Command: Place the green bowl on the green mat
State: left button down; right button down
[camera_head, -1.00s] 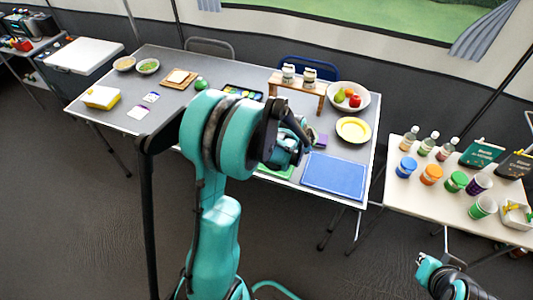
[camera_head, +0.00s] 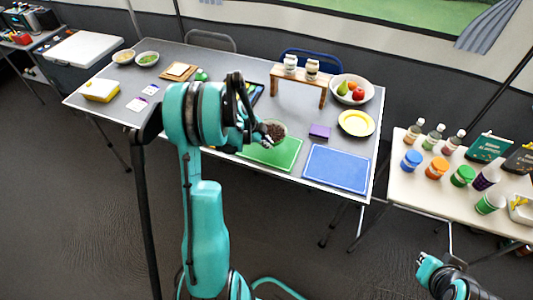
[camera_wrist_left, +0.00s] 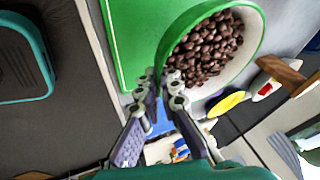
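The green bowl (camera_head: 275,129), full of brown beans, is at the back edge of the green mat (camera_head: 283,153). In the left wrist view the bowl (camera_wrist_left: 254,48) overlaps the edge of the green mat (camera_wrist_left: 128,40). My left gripper (camera_head: 264,137) is at the bowl's near left rim. In the left wrist view its fingertips (camera_wrist_left: 161,76) are close together with the rim between them. My arm hides part of the bowl; I cannot tell if its base touches the surface. Part of my right arm's end (camera_head: 430,268) shows at the lower right; its fingers are not clear.
A blue mat (camera_head: 336,169) lies right of the green mat. Behind are a purple box (camera_head: 320,131), a yellow plate (camera_head: 356,123), a wooden stand (camera_head: 298,83) with jars, and a fruit bowl (camera_head: 367,97). A side table (camera_head: 408,185) holds bottles and cups.

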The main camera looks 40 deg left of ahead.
pick_arm(q)
jog(key=shift+s+a+f, duration=0.15)
jog(key=shift+s+f, duration=0.05)
jog(key=shift+s, duration=0.05)
jog(key=shift+f, duration=0.25)
jog(key=shift+f+b, duration=0.9)
jog(key=shift+f, duration=0.8)
jog(key=shift+f, duration=0.15)
jog(key=c, duration=1.7)
grip_release()
